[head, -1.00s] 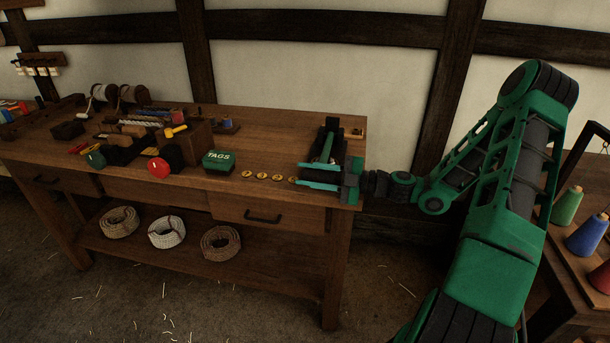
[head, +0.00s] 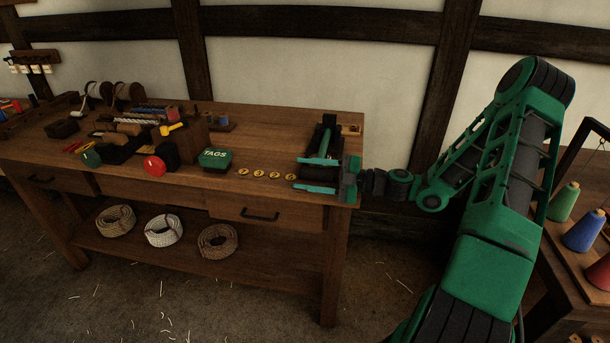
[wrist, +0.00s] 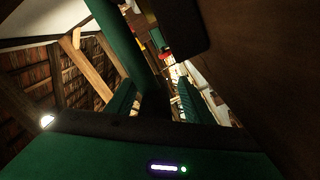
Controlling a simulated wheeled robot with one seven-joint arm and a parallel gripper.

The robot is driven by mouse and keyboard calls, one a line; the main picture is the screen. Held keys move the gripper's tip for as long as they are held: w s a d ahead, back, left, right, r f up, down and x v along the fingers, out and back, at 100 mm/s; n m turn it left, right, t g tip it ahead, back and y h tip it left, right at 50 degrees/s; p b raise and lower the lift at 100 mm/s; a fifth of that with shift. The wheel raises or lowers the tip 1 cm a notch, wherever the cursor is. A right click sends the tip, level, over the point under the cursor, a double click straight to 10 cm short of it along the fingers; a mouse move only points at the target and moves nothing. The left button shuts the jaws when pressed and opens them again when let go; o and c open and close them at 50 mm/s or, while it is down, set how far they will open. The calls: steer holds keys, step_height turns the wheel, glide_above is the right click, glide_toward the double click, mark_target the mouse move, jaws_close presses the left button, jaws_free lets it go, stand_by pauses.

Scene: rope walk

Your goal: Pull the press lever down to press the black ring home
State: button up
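The press (head: 328,122) is a dark upright block at the right end of the workbench. Its green lever (head: 325,144) slants up along it. In the wrist view the lever is a thick green bar (wrist: 117,38) running from the top edge down toward the space between my fingers. My gripper (head: 315,175) is at the press, its two teal fingers apart and pointing left, one beyond the other. I cannot make out the black ring.
Several brass discs (head: 266,174) lie left of the press, beside a green TAGS box (head: 215,159). A dark tool with a red round end (head: 155,166) is further left. Rope coils (head: 164,231) lie on the lower shelf. Thread spools (head: 585,234) stand at the right.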

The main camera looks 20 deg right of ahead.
steer(key=v, duration=1)
steer(key=shift+s+d, duration=0.25)
steer(key=shift+d, duration=0.1)
